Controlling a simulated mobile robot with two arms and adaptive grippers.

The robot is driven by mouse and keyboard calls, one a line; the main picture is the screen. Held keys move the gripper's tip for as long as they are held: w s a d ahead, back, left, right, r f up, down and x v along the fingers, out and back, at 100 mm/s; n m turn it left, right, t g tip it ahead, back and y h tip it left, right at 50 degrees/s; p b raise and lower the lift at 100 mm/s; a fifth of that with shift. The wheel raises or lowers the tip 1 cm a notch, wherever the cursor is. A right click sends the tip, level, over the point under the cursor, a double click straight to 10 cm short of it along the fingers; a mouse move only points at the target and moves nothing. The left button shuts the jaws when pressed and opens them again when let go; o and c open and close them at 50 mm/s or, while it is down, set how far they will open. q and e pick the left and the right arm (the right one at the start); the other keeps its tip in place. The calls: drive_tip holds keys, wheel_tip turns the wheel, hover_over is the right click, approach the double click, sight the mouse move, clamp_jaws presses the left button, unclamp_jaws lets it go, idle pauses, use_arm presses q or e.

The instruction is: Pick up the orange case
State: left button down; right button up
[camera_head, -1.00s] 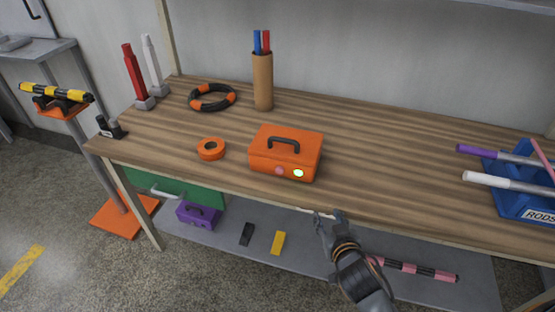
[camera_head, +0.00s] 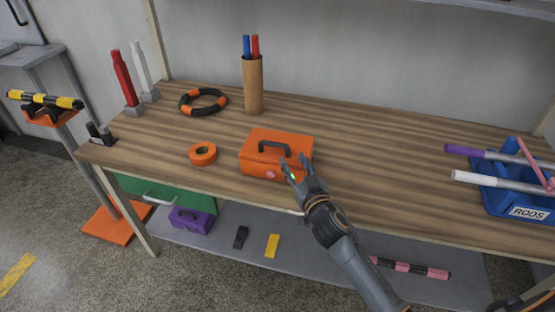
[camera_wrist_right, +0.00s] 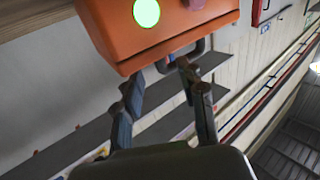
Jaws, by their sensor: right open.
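The orange case (camera_head: 272,151) is a closed box with a dark handle on top, standing on the wooden bench. My right gripper (camera_head: 297,168) is open in front of the case's front right part and overlaps it in the head view. In the right wrist view the case (camera_wrist_right: 160,30) fills the top, with a pale green disc on its face. The right gripper's two fingers (camera_wrist_right: 160,98) stand apart below it with nothing between them. I cannot tell whether a fingertip touches the case. My left gripper is not in view.
An orange tape roll (camera_head: 203,153) lies left of the case. A cardboard tube (camera_head: 253,85) with pens and a black-orange ring (camera_head: 203,101) are behind. A blue rods bin (camera_head: 518,187) stands at the right. The bench between case and bin is clear.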

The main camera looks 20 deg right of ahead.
sight(288, 154)
drive_tip(key=w, duration=0.5)
drive_tip(key=shift+w+f, duration=0.25)
drive_tip(key=shift+w, duration=0.05)
clamp_jaws()
drive_tip(key=shift+r, duration=0.15)
